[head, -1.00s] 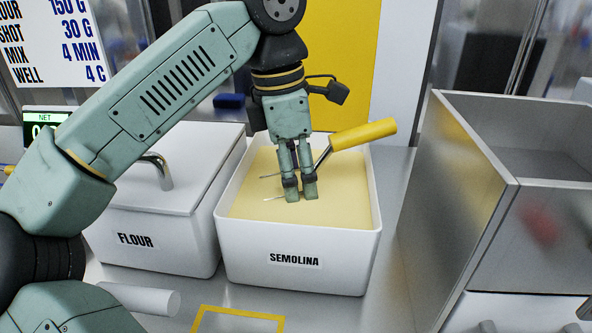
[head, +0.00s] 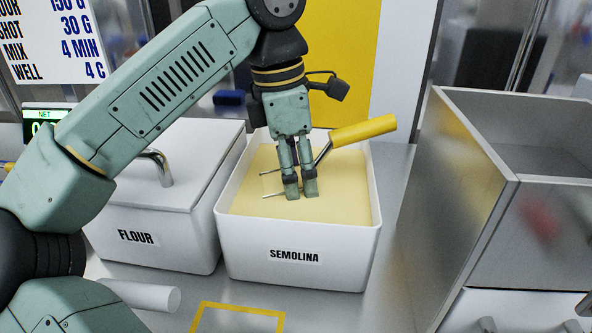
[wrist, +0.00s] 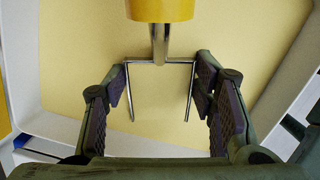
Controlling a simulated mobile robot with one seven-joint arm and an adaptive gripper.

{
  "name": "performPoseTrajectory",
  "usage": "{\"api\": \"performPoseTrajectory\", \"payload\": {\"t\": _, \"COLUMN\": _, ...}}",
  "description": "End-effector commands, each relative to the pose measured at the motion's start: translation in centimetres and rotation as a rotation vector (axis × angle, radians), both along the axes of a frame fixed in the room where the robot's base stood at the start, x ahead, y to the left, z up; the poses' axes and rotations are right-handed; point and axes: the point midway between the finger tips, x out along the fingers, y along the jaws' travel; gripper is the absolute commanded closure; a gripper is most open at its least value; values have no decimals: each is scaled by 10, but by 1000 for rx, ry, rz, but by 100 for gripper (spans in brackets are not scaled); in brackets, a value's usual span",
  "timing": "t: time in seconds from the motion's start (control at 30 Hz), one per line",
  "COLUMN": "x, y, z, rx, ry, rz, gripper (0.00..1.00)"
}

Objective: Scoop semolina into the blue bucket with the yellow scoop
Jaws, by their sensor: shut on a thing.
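The yellow scoop (head: 364,132) stands tilted in the semolina tub (head: 296,274), its handle rising to the right over the rim. In the wrist view its yellow handle (wrist: 160,8) is at the top, with a metal neck, a crossbar and two thin metal side edges below. Its bowl cannot be made out against the pale yellow semolina (head: 345,190). My gripper (head: 300,194) points down into the tub and is shut on the scoop. In the wrist view its fingers (wrist: 160,80) flank the metal crossbar. I cannot identify the blue bucket in either view.
A white lidded flour tub (head: 180,240) stands close on the left. A large open metal bin (head: 450,200) stands to the right. A white cylinder (head: 150,296) and a yellow outlined square (head: 240,309) are on the counter in front. A small display (head: 45,119) is behind at left.

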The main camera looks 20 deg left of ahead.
Motion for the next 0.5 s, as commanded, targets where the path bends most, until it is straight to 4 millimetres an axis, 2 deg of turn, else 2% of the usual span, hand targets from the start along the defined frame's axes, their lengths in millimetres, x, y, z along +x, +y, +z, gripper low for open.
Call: {"api": "performPoseTrajectory", "payload": {"t": 0.5, "x": 0, "y": 0, "z": 42, "rx": 0, "ry": -1, "rz": -1, "gripper": 77}}
